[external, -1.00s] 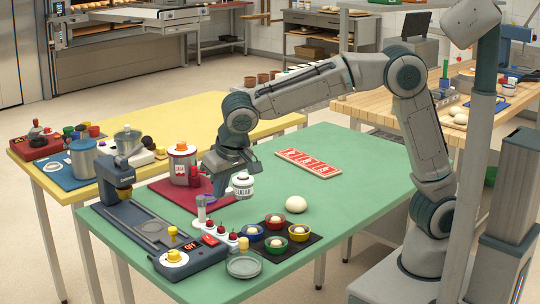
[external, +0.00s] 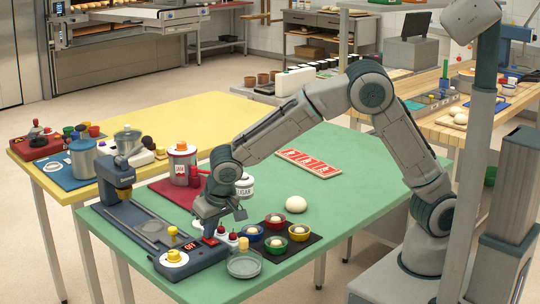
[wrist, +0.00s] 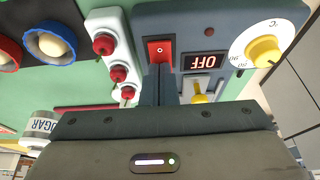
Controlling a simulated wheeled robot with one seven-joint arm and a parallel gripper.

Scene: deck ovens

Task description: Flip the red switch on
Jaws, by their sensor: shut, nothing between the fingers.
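The red switch (wrist: 160,48) is on the dark blue machine (wrist: 185,22), beside a display (wrist: 203,62) that reads OFF. In the wrist view my gripper (wrist: 160,82) is shut and empty, its fingertips right at the lower edge of the red switch; I cannot tell whether they touch it. In the external view my gripper (external: 211,229) points down just above the switch, which it partly hides. The machine (external: 150,232) stands on the green table, with the OFF display (external: 190,246) also visible there.
A yellow lever (wrist: 200,98) and a white dial with a yellow knob (wrist: 263,50) are to the right. Colored bowls (external: 276,222) and a sugar jar (external: 245,187) stand near my gripper.

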